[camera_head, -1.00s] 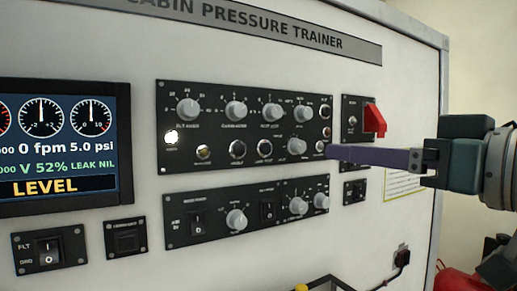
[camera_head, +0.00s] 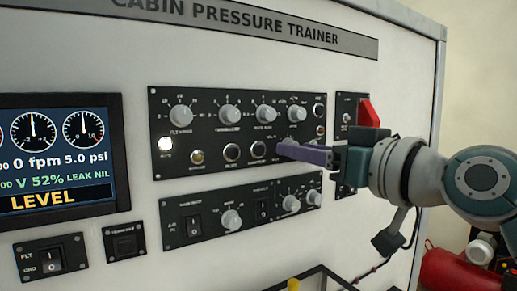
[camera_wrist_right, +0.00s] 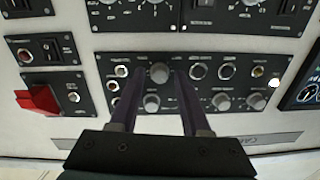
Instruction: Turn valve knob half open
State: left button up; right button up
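The valve knob (camera_wrist_right: 159,72) is a grey round knob in the lower row of the large black control panel (camera_head: 212,136). In the right wrist view, which shows the panel upside down, it sits between the two purple fingers of my right gripper (camera_wrist_right: 159,76), with a small gap on each side. The gripper is open. In the head view my right gripper (camera_head: 282,149) comes in from the right at the panel, and its fingers partly cover this knob. The display (camera_head: 58,155) reads V 52%, LEAK NIL and LEVEL. My left gripper is in neither current view.
Another row of knobs lies on the same panel, including a knob (camera_head: 265,114) close above the fingers. A lower panel (camera_head: 240,214) with switches and knobs sits beneath. A red switch guard (camera_head: 369,112) sticks out to the right, close to my right wrist.

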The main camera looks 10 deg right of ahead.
grip_shut()
jog(key=shift+m, duration=0.3)
dwell(0.3)
jog(key=shift+m+p, duration=1.2)
jog(key=shift+m, duration=3.9)
jog(key=shift+t, duration=0.3)
